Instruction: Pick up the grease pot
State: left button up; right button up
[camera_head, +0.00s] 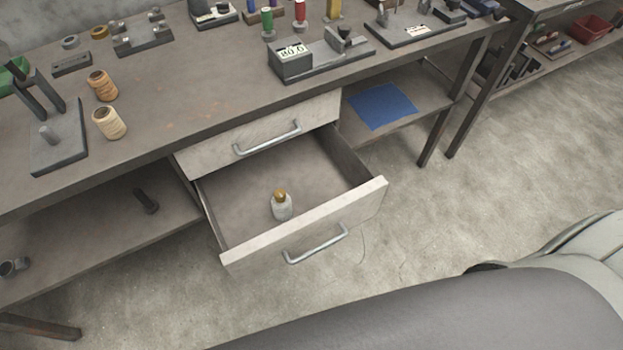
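A small pale jar with a yellow-brown top, which looks like the grease pot (281,206), stands upright in the open lower drawer (305,228). It is near the drawer's middle, towards the front, with bare drawer floor around it. The drawer's front panel has a metal bar handle (316,245). A large dark grey form with a lighter part crosses the lower right of the view and looks like part of my own body. Neither of my grippers shows in this view.
The shut upper drawer (262,134) sits above the open one. The workbench top (200,90) carries thread spools (109,122), a scale-like device (293,60) and metal fixtures. A blue cloth (382,106) lies on a lower shelf. Floor right of the drawer is clear.

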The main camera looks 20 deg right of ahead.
aim_at(282, 212)
jog(key=z, duration=0.5)
jog(key=u, duration=0.4)
jog(key=i+l+u, duration=0.1)
jog(key=l+u, duration=0.3)
jog(key=i+l+u, duration=0.1)
jog(key=l+u, duration=1.1)
